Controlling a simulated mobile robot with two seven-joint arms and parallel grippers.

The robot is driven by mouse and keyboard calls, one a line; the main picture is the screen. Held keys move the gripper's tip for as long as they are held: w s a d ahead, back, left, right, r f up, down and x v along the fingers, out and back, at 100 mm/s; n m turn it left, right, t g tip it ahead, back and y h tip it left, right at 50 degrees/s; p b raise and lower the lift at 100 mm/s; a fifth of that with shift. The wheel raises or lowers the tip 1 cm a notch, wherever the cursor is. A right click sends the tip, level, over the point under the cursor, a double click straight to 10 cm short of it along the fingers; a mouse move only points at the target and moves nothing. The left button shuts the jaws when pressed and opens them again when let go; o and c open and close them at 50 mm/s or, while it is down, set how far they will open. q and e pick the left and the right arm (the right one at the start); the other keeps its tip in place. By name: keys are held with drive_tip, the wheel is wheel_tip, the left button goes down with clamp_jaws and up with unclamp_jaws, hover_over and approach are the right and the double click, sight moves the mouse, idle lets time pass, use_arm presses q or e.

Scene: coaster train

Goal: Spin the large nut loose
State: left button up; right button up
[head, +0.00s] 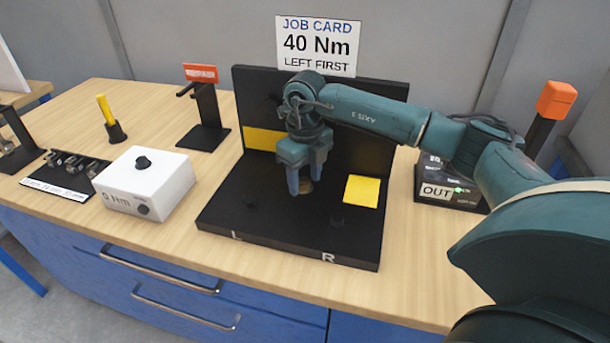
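My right gripper (306,188) points straight down over the black fixture (255,205), in front of its upright back plate. Its two blue fingers stand apart, with a small tan-brown piece (305,186) low between them. This may be the large nut, but it is mostly hidden by the fingers. I cannot tell whether the fingers touch it. Dark round studs show on the fixture base near the marks L and R. My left gripper is not in view.
A job card (318,45) reads 40 Nm, LEFT FIRST. A white box with a knob (145,180), a row of sockets (75,165), a yellow-handled tool (108,115) and an orange-topped stand (203,110) are at left. An OUT box (448,185) is at right. The bench front is clear.

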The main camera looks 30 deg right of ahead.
drive_tip(key=c, duration=1)
drive_tip(key=shift+o, duration=0.2)
